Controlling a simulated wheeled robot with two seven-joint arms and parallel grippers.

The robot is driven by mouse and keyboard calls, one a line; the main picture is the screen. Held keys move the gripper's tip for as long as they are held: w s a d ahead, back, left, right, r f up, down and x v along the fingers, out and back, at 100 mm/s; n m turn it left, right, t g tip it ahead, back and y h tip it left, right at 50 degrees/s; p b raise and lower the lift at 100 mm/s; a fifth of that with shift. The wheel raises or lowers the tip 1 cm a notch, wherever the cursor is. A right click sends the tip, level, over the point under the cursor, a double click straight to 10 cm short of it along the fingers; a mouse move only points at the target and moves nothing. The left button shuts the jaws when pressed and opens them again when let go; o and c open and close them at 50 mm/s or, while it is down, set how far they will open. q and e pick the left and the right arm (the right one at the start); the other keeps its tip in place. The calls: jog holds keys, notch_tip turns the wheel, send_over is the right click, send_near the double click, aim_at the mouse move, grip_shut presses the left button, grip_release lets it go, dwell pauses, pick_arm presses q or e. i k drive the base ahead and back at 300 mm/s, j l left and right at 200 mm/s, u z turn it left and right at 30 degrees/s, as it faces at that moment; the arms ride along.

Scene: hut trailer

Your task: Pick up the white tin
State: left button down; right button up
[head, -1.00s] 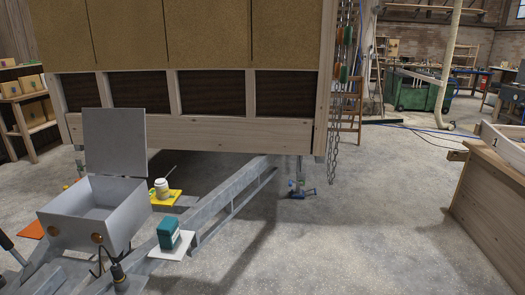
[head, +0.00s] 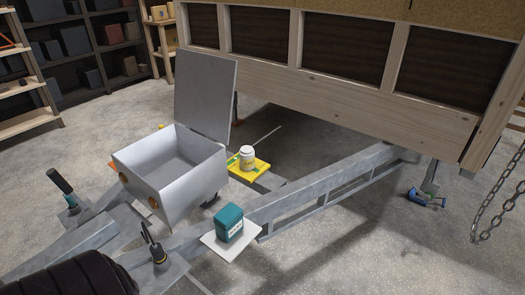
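The white tin (head: 247,157) stands upright on a yellow plate (head: 256,172), behind and right of the open grey box. It has a yellowish label band, and its lower part looks darker against the plate. A teal container (head: 229,223) stands on a white plate (head: 231,242) nearer to me. Neither of my grippers shows in the head view. A black ribbed part at the lower left edge may be mine.
The grey metal box (head: 172,180) has its lid raised and sits on the trailer's drawbar. A grey steel beam (head: 310,190) runs right, below the wooden hut wall (head: 340,80). A black-handled upright tool (head: 61,182) stands at left. Shelves line the back left.

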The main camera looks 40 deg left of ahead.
aim_at(247, 153)
jog(key=i+z, duration=0.35)
jog(key=i+j+z, duration=0.15)
jog(key=z, duration=0.25)
jog(key=i+z, duration=0.15)
jog(key=z, duration=0.75)
jog(key=i+j+z, duration=0.1)
jog(key=z, duration=0.8)
jog(key=j+z, duration=0.3)
jog(key=z, duration=0.6)
jog(key=j+z, duration=0.2)
jog(key=z, duration=0.7)
jog(key=k+j+z, duration=0.15)
jog(key=z, duration=0.75)
jog(key=k+j+z, duration=0.1)
jog(key=z, duration=0.8)
jog(key=k+z, duration=0.2)
jog(key=z, duration=0.65)
jog(key=k+z, duration=0.15)
jog(key=z, duration=0.75)
jog(key=i+l, duration=0.05)
